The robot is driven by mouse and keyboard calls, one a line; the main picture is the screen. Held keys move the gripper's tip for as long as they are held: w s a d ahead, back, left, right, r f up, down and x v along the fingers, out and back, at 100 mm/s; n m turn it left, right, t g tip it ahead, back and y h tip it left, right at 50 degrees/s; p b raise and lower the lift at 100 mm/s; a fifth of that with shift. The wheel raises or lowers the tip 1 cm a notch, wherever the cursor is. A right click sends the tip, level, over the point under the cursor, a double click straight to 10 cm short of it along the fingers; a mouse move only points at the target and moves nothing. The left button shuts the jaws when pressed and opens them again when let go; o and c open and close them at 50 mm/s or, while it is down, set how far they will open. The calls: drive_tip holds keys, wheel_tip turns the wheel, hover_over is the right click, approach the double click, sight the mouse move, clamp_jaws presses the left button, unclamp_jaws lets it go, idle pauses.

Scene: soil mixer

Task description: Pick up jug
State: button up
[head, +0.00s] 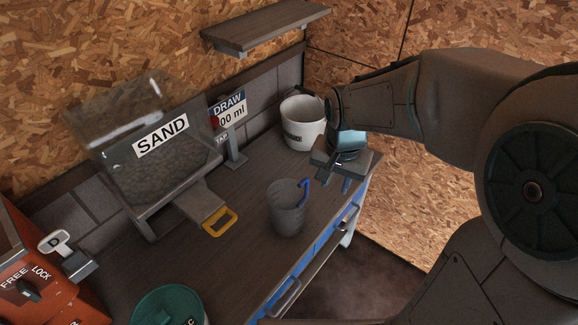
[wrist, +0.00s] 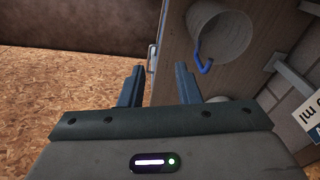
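The jug (head: 287,212) is a clear grey cup with a blue hooked handle. It stands upright on the dark wooden workbench (head: 250,185), near the front edge. In the wrist view the jug (wrist: 222,36) is at the top right of centre, its blue handle hanging toward the fingers. My gripper (head: 337,178) is above the bench's right end, to the right of and behind the jug, apart from it. In the wrist view my gripper (wrist: 158,82) has its two fingers spread with nothing between them.
A white labelled bucket (head: 300,132) stands behind my gripper. A sand hopper (head: 155,150) with a yellow pull handle (head: 220,222) is left of the jug. A sign (head: 230,112), a green lid (head: 167,308) and a red control box (head: 35,270) are also near. A shelf (head: 265,28) hangs above.

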sight(303, 214)
drive_tip(key=w+a+f+m+g, duration=0.1)
drive_tip(key=w+a+f+m, duration=0.2)
drive_tip(key=w+a+f, duration=0.25)
drive_tip(key=f, duration=0.4)
drive_tip(key=f+p, duration=0.1)
drive_tip(key=f, duration=0.9)
drive_tip(key=shift+w+a, duration=0.25)
drive_tip(key=shift+a, duration=0.05)
clamp_jaws()
